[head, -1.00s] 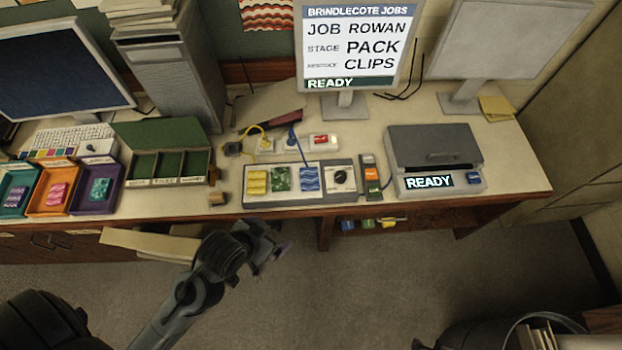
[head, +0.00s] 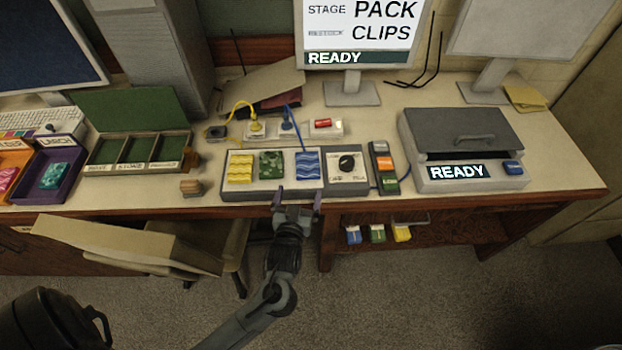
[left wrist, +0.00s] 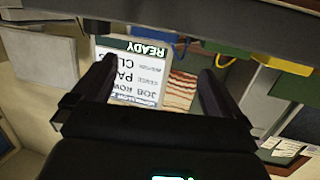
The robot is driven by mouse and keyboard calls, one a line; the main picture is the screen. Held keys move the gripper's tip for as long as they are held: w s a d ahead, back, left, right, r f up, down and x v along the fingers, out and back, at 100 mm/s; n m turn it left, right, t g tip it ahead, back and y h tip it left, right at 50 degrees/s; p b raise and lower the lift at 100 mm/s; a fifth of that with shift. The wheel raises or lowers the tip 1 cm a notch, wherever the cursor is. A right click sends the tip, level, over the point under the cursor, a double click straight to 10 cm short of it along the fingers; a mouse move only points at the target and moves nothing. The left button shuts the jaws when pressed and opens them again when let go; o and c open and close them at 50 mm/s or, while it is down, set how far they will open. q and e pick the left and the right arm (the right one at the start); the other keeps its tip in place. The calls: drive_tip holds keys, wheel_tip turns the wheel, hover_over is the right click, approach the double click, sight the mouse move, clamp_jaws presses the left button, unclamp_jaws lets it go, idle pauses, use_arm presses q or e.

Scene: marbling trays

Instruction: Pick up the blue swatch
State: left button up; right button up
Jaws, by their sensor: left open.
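The blue swatch (head: 308,166) with white wavy lines lies at the right end of a row of three on the grey tray (head: 263,185), near the desk's front edge. A green swatch (head: 271,165) and a yellow swatch (head: 240,168) lie to its left. My left gripper (head: 297,199) is open and empty, just in front of the tray by the desk edge, its fingers pointing toward the blue swatch. Its fingers also show spread apart in the left wrist view (left wrist: 152,80), with the monitor beyond them.
A dial box (head: 346,180) and a strip of coloured buttons (head: 383,168) adjoin the tray's right. A grey machine (head: 463,140) reading READY stands farther right. A green compartment box (head: 140,150) is left. Yellow and blue cables stand behind. A chair (head: 130,245) is below the desk.

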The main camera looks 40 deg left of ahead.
sight(307, 168)
use_arm(q)
drive_tip(key=x, duration=0.3)
drive_tip(key=b+x, duration=0.1)
drive_tip(key=x, duration=0.2)
drive_tip(key=shift+w+d+f, duration=0.1)
drive_tip(key=shift+d+f, duration=0.05)
drive_tip(key=shift+d, duration=0.1)
drive_tip(key=shift+w+a+f+b, duration=0.2)
drive_tip(key=shift+w+a+b, duration=0.15)
drive_tip(key=shift+w, duration=0.2)
drive_tip(key=x, duration=0.4)
drive_tip(key=shift+w, duration=0.15)
use_arm(e)
wheel_tip(307, 168, down, 3)
drive_tip(key=shift+a, duration=0.1)
use_arm(q)
drive_tip(key=shift+c, duration=0.5)
drive_tip(key=shift+r, duration=0.1)
drive_tip(key=c, duration=0.8)
drive_tip(key=shift+r, duration=0.15)
use_arm(e)
drive_tip(key=shift+r, duration=0.15)
